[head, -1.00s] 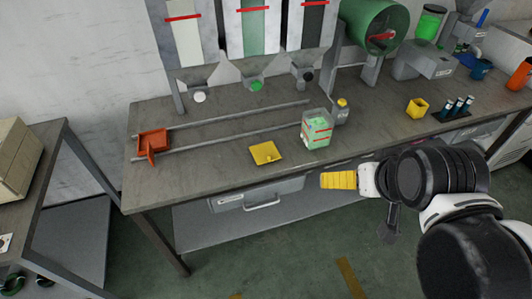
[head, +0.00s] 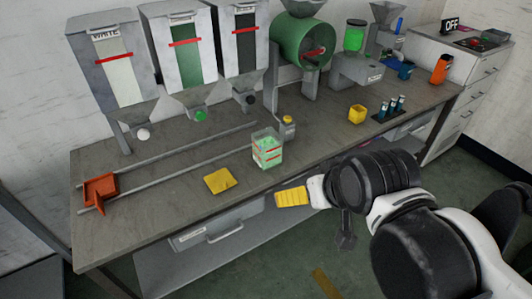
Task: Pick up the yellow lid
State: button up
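The yellow lid (head: 219,181) is a flat yellow square lying on the grey workbench (head: 130,225) near its front edge. My gripper (head: 291,197), with yellow ribbed finger pads, is to the right of the lid, apart from it, beside the bench's front edge. I see it from the side, so whether the fingers are open or shut is unclear. Nothing is visibly held.
A clear container with green pellets (head: 266,157) stands behind my gripper, next to a small yellow-topped item (head: 288,122). An orange slider (head: 99,190) is on rails at the left. A yellow box (head: 357,114) and dark tubes (head: 391,107) are at the right.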

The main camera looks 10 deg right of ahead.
aim_at(221, 181)
jog(key=j+z, duration=0.1)
jog(key=j, duration=0.3)
jog(key=k+j+z, duration=0.15)
jog(key=j, duration=0.3)
jog(key=k+j+z, duration=0.1)
jog(key=j, duration=0.3)
jog(key=k+j+z, duration=0.15)
jog(key=j, duration=0.25)
jog(key=k+j+z, duration=0.1)
jog(key=j, duration=0.3)
